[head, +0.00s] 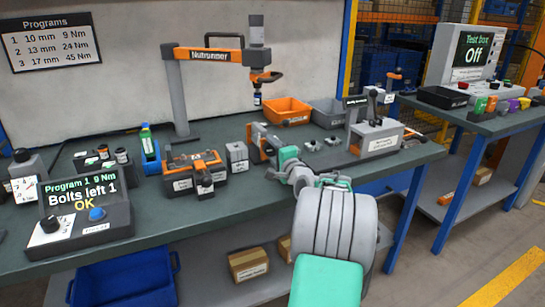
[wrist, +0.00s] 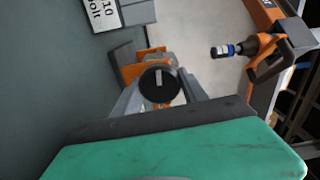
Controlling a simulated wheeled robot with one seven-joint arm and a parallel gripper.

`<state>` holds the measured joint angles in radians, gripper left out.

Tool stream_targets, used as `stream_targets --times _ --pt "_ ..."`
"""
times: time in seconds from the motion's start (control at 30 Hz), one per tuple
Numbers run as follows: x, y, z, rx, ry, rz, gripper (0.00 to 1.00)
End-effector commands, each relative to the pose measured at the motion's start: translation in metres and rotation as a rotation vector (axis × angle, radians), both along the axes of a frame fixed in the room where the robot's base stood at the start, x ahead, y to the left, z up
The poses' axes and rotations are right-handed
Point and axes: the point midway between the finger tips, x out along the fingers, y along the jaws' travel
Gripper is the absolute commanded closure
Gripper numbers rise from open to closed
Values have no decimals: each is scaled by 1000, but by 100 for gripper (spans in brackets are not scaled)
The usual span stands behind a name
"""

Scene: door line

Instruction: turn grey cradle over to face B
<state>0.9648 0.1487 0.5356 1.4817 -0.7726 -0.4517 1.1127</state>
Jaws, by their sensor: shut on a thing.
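In the head view an orange and grey unit (head: 256,139) stands on the bench just beyond my gripper (head: 276,154); I take it to be the cradle's stand. In the wrist view a round black knob (wrist: 158,84) with a pale bar across it lies between my two grey fingers (wrist: 160,94). My gripper is shut on this knob. Behind the knob are an orange part (wrist: 152,54) and grey blocks. The cradle's face and any letter on it are hidden by my gripper and the knob.
An orange and black fixture (head: 195,168) and a small grey block (head: 237,156) stand left of my gripper. A nutrunner (head: 258,88) hangs from its arm above. Orange (head: 287,111) and grey bins are behind. A grey lever station (head: 375,138) stands to the right.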

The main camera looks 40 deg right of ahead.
Motion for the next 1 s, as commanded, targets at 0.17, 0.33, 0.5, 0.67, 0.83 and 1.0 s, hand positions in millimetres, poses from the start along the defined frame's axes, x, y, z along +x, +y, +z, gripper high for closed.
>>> stream_targets --times 0.17,0.33,0.5,0.67,0.83,1.0 --pt "0 0 -6 -158 47 1 90" --pt "0 0 -6 -314 92 0 90" --pt "0 0 -5 -466 136 0 90" --pt "0 1 -5 -593 174 1 90" --pt "0 0 -4 -702 207 0 90" --pt "0 0 -3 -776 229 0 90"
